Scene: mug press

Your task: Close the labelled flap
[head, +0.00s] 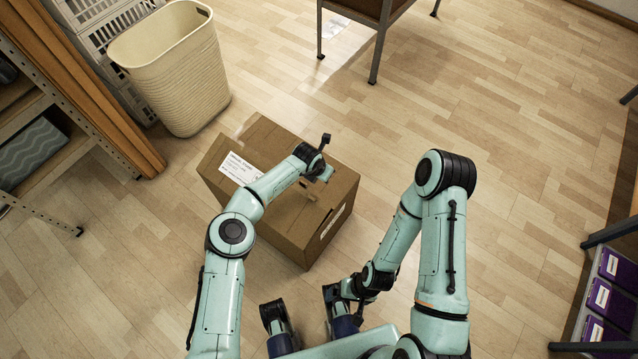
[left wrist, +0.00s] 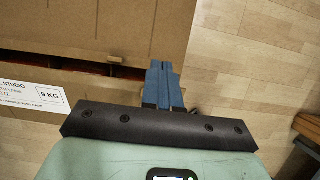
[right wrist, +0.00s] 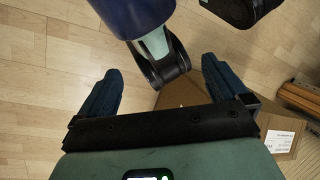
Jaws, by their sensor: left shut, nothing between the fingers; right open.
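The cardboard box (head: 300,225) stands on the floor in the middle of the head view. Its labelled flap (head: 222,178) is at the left, with a white label. In the left wrist view the labelled flap (left wrist: 85,117) shows a "9 KG" label, and a dark gap with reddish contents lies between it and the other flap (left wrist: 80,30). My left gripper (head: 325,174) is shut and empty over the box top, its fingertips (left wrist: 164,66) across the gap's right end; contact is unclear. My right gripper (right wrist: 160,75) is open and empty, low in front of the box.
A cream bin (head: 175,80) stands behind the box at the left, beside a shelf (head: 60,150). A table's legs (head: 378,50) stand at the back. Purple boxes (head: 610,300) sit on a shelf at the right. The floor right of the box is clear.

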